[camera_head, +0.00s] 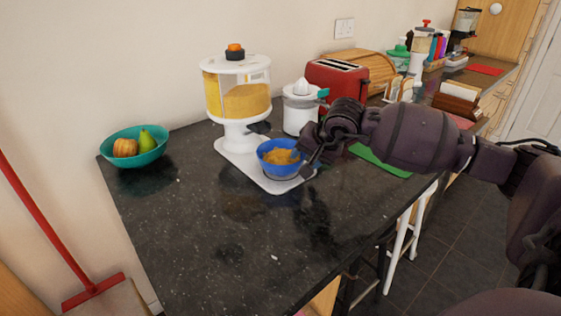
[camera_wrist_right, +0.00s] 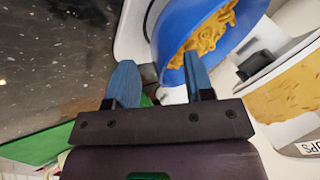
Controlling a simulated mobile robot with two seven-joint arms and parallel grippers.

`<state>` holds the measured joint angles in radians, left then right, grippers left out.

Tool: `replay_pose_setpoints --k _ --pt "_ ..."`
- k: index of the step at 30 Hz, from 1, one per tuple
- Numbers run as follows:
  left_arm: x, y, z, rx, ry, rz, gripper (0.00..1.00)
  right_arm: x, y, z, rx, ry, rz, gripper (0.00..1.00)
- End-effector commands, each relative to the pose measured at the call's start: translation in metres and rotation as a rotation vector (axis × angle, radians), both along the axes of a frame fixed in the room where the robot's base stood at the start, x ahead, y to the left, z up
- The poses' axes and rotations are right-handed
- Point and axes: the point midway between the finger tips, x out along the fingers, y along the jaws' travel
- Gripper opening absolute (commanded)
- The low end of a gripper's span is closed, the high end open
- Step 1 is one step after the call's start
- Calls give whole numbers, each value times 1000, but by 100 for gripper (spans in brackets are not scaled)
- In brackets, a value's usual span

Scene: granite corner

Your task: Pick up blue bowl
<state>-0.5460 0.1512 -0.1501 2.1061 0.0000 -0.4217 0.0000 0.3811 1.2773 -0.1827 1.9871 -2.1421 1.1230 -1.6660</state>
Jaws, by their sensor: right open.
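The blue bowl (camera_head: 272,168) holds yellow-orange cereal and stands upright on the white base of a cereal dispenser (camera_head: 238,104). It also shows at the top of the right wrist view (camera_wrist_right: 172,28). My right gripper (camera_head: 307,158) is at the bowl's right side. In the wrist view its two blue fingers (camera_wrist_right: 161,82) are apart with nothing held between them. One finger overlaps the near part of the bowl in that view; the other is outside it. I cannot tell whether either touches the bowl. My left gripper is not in view.
A teal bowl (camera_head: 150,157) with fruit stands on the left of the dark counter (camera_head: 220,240). A white juicer (camera_head: 299,112) and red toaster (camera_head: 337,76) stand behind. A green mat (camera_head: 385,165) lies under my right arm. The front counter is clear.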

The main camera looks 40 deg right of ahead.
Motion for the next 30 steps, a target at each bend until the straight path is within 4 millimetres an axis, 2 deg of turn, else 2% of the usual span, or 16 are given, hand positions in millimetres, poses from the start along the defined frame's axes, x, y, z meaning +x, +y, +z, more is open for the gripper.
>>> replay_pose_setpoints --k 1,4,14,23,30 --pt "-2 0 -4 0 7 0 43 5 1 -8 4 3 0 48" --pt "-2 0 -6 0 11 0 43 10 1 -16 1 2 0 48" --pt "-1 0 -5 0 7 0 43 13 1 -18 -1 -1 0 48" --pt "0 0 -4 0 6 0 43 13 1 -18 0 0 0 2" --pt "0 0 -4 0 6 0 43 13 1 -17 0 -1 0 0"
